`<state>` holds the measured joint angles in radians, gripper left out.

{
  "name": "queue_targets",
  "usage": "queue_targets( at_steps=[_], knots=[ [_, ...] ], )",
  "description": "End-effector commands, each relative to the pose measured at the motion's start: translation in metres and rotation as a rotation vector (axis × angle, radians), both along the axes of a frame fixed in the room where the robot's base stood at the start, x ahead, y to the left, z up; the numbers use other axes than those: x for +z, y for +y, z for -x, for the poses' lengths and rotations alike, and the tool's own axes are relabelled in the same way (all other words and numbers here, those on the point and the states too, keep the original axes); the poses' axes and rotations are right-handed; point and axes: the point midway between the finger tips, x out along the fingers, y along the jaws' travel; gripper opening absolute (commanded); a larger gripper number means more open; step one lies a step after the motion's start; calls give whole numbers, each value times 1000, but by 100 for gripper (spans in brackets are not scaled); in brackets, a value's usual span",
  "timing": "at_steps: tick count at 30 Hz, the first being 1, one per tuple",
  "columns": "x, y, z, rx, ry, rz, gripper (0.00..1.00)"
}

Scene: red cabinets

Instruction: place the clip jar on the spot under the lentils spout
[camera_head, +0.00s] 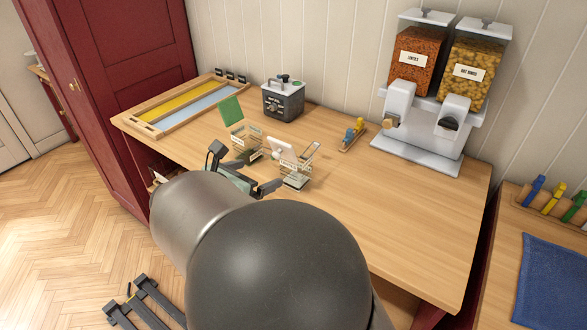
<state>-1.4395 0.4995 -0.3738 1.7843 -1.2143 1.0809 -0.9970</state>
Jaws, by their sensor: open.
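The dispenser (417,150) stands at the back right of the wooden counter. Its left hopper (413,62) is labelled lentils, with a spout (396,105) over the left part of the pale base. No jar stands on that base. Two clear jar-like containers with wire fittings stand mid-counter: one with a raised green lid (232,111), one with a raised white lid (282,149). I cannot tell for sure which is the clip jar. My gripper (263,171) is open beside them, its fingers close to both; contact is unclear. My arm hides part of the gripper and counter.
A dark box with a handle (283,102) stands behind the jars. A wooden tray with yellow and blue panels (144,125) lies at the back left. A small rack with coloured items (353,135) sits between jars and dispenser. The counter's right front (420,220) is clear.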

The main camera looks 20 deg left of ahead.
Motion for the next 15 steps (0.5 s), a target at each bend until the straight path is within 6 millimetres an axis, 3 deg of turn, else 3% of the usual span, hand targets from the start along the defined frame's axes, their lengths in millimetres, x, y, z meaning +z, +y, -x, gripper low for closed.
queue_targets(
  at_steps=[15],
  knots=[
    [-39, -26, -91, 0, -1, 5, 91]
  ],
)
